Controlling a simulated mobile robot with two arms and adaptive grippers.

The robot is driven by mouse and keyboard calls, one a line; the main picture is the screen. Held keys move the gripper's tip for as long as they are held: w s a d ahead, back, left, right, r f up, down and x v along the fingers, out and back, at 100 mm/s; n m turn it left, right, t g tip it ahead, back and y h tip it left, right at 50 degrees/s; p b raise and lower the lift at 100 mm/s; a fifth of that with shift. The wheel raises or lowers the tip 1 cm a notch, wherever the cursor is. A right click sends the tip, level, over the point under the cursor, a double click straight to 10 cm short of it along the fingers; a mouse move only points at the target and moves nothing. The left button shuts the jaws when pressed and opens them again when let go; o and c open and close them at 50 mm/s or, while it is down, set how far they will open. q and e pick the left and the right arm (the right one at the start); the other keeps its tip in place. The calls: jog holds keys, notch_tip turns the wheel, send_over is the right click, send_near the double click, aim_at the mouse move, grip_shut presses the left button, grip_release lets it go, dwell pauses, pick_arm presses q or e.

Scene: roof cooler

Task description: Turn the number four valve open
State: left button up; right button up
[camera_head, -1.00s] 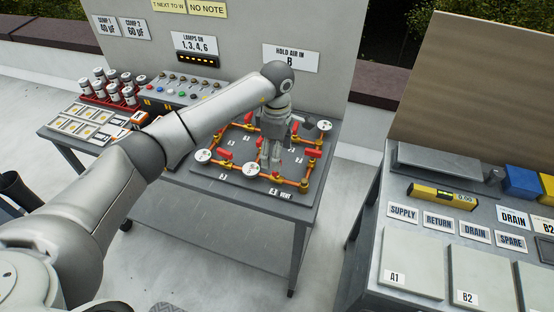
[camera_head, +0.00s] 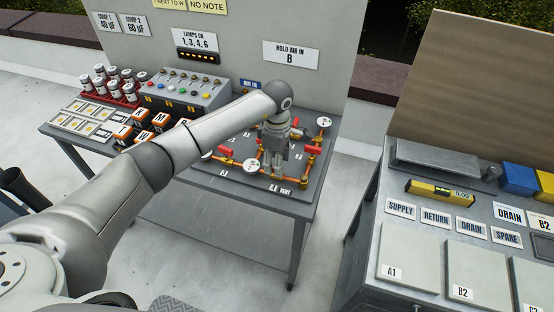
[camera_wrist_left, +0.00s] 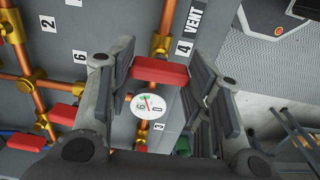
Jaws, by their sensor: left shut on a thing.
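The number 4 valve has a red bar handle (camera_wrist_left: 160,71) in the left wrist view. It lies crosswise to its copper pipe (camera_wrist_left: 166,15), beside the "4" label (camera_wrist_left: 184,48) and the "VENT" label (camera_wrist_left: 194,16). My left gripper (camera_wrist_left: 158,78) is shut on this handle, one finger at each end. In the head view my left gripper (camera_head: 275,170) points down at the front right of the pipe board (camera_head: 219,178). The gripper hides the handle there. My right gripper is in neither view.
A round white gauge (camera_wrist_left: 147,105) sits close by the fingers. Other red handles (camera_head: 313,158) and gauges (camera_head: 324,122) stand around the pipe loop. A switch box (camera_head: 180,92) is behind left; a second table (camera_head: 345,285) stands at the right, across a gap.

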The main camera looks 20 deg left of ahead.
pick_arm(q)
jog(key=shift+c, duration=0.2)
jog(key=n+b, duration=0.2)
jog(key=n, duration=0.1)
jog(key=shift+w+f, duration=0.1)
jog(key=n+b, duration=0.3)
jog(key=n, duration=0.1)
jog(key=shift+n, duration=0.3)
jog(key=n+b, duration=0.1)
jog(key=n, duration=0.3)
jog(key=shift+b, duration=0.35)
jog(key=shift+n+b, duration=0.45)
jog(key=shift+n, duration=1.25)
jog(key=o, duration=1)
